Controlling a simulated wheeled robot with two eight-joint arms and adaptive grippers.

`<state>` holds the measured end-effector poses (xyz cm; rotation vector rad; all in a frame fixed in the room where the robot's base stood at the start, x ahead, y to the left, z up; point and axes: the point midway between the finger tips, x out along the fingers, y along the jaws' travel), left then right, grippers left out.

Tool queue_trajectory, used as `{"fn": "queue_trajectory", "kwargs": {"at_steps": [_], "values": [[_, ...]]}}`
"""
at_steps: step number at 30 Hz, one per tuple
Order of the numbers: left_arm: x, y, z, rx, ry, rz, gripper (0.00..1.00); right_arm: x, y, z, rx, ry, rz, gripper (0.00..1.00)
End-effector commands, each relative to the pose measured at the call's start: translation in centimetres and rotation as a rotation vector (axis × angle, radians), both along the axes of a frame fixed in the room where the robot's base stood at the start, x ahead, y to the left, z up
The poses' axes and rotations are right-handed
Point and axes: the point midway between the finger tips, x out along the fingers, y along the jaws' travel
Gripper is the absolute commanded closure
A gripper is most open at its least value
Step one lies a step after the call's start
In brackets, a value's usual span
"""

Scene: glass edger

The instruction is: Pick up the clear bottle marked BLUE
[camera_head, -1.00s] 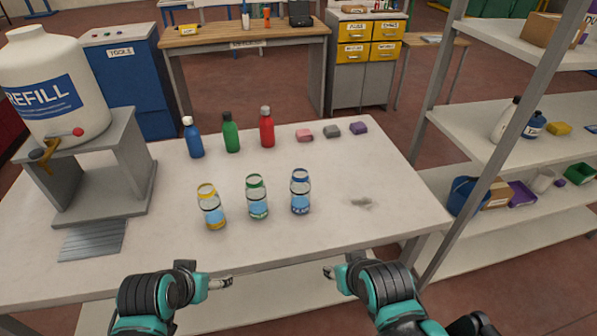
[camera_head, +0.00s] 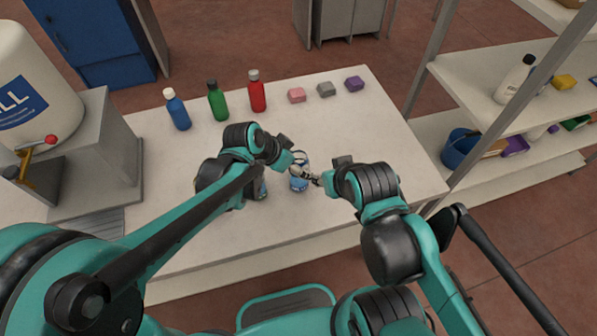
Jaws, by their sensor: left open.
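The clear bottle with blue (camera_head: 299,184) stands on the white table, partly covered by my grippers. My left gripper (camera_head: 298,166) is open at the upper part of this bottle, coming in from the upper left; whether it touches is too small to tell. My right gripper (camera_head: 314,179) is close to the bottle's right side, and its jaw opening is not clear. A second clear bottle (camera_head: 262,188) shows partly just left of it, behind my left arm. The clear bottle with yellow is hidden by my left arm.
Blue (camera_head: 177,110), green (camera_head: 217,101) and red (camera_head: 257,92) bottles stand farther back. Pink (camera_head: 297,95), grey (camera_head: 327,90) and purple (camera_head: 354,84) blocks lie right of them. The refill tank (camera_head: 30,85) is at left, a shelf rack (camera_head: 470,92) at right. The table's right part is clear.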

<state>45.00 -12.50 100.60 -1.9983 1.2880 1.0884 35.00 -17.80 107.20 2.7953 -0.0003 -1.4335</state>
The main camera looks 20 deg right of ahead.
Motion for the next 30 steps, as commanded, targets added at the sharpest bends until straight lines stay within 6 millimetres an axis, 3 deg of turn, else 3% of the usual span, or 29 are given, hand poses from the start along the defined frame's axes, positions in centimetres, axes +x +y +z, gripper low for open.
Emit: {"fn": "queue_trajectory", "kwargs": {"at_steps": [9, 18, 20, 25, 30], "values": [[0.9, -2.2, -4.1, -0.001, -0.001, 0.001, 0.25, 0.0, 0.0, -2.0, 0.000, 0.000, 0.000, 0.60], [1.0, -2.5, -4.4, 0.000, 0.000, 0.002, 0.25, 0.0, 0.0, -2.0, 0.000, 0.000, 0.000, 0.60], [1.0, -2.5, -4.4, 0.000, 0.000, 0.002, 0.36, 0.0, 0.0, -2.0, 0.000, 0.000, 0.000, 0.60], [1.0, -2.5, -4.4, 0.000, 0.000, 0.002, 0.80, 0.0, 0.0, -2.0, 0.000, 0.000, 0.000, 0.60], [1.0, -2.4, -4.4, 0.000, 0.000, 0.002, 0.84, 0.0, 0.0, -2.1, 0.000, 0.000, 0.000, 0.60]]}}
